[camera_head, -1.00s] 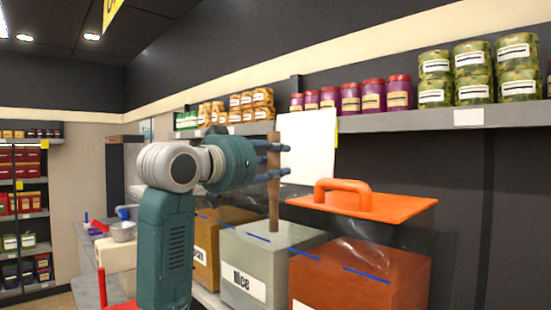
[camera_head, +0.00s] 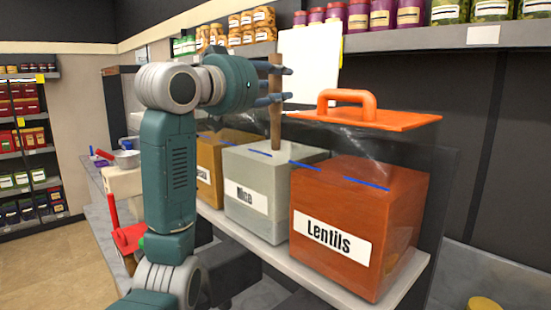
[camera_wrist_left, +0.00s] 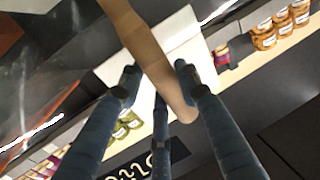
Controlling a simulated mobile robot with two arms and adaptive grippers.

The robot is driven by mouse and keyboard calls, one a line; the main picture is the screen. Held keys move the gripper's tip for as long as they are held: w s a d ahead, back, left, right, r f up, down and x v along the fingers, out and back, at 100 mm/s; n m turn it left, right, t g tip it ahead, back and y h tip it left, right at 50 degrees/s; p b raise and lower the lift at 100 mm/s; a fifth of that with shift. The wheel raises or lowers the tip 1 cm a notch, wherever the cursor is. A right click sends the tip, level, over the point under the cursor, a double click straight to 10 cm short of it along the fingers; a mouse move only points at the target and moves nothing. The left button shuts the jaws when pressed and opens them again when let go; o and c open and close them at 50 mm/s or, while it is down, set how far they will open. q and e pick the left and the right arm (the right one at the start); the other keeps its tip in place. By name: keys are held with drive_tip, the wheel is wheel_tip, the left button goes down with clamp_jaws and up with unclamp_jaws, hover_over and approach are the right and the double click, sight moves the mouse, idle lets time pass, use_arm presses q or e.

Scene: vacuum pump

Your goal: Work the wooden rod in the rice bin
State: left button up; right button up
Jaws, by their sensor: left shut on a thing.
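The wooden rod (camera_head: 276,110) stands nearly upright at the rice bin (camera_head: 250,190), a pale grey box labelled "Rice" in the head view. Its lower end meets the top of the grey rice block. How deep it goes cannot be seen. My left gripper (camera_head: 280,85) is shut on the upper part of the rod, its fingers on either side. In the left wrist view the rod (camera_wrist_left: 155,65) passes between the fingers of the left gripper (camera_wrist_left: 158,80). My right gripper is not in view.
The lentils bin (camera_head: 350,225), with an orange-handled lid (camera_head: 365,116), stands right of the rice bin. A yellow-brown bin (camera_head: 207,165) stands to its left. A shelf of jars (camera_head: 400,40) runs above. A scoop-like metal bowl (camera_head: 127,159) sits on the left.

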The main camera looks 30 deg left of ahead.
sight(275, 61)
use_arm(q)
drive_tip(key=shift+s+r+p, duration=0.15)
drive_tip(key=shift+r+p, duration=1.9)
drive_tip(key=shift+r, duration=0.3)
drive_tip(key=shift+f, duration=0.1)
drive_tip(key=shift+f+b, duration=1.8)
drive_tip(key=shift+f, duration=0.45)
drive_tip(key=shift+r, duration=0.1)
drive_tip(key=shift+r+p, duration=2.15)
drive_tip(key=shift+r, duration=0.1)
